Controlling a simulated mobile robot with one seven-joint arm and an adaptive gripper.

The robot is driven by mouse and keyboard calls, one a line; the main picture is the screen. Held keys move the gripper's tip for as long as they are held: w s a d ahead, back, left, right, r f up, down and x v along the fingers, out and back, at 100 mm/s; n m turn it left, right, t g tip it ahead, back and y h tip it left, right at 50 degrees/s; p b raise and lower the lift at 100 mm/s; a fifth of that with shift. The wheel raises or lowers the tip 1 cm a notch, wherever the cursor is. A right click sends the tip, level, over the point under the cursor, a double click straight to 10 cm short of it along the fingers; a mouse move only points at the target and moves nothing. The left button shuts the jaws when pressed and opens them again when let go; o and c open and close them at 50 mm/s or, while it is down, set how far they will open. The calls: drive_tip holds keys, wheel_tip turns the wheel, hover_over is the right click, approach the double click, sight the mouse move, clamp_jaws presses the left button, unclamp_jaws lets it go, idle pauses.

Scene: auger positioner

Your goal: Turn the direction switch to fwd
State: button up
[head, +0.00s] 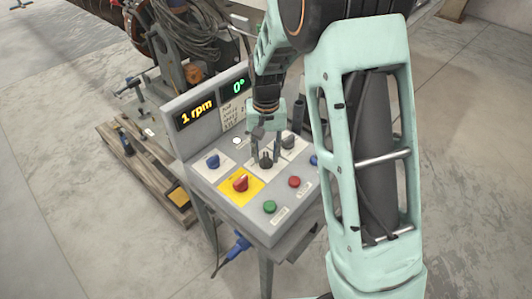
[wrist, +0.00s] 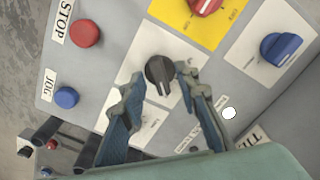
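A black rotary knob (head: 265,160) sits on a white plate in the middle of the sloped control panel. Its label is too small to read, so I cannot confirm that it is the direction switch. My gripper (head: 267,150) points down over this knob with its fingers apart. In the wrist view, the black knob (wrist: 160,70) lies at the gap between the fingertips (wrist: 158,80). The right fingertip is very close to the knob; I cannot tell if it touches. The left fingertip is clearly apart from it. The knob's pointer mark faces down, slightly right, in that view.
The panel (head: 235,205) also carries a red knob on yellow (head: 240,182), a blue knob (head: 213,162), a red button (head: 294,182) and a green button (head: 269,207). Displays reading "1 rpm" (head: 198,112) and "0°" (head: 238,87) stand behind. A wooden pallet (head: 150,175) lies left.

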sight(267, 157)
wheel_tip(267, 157, up, 12)
idle(0.5)
drive_tip(key=shift+d+r, duration=0.1)
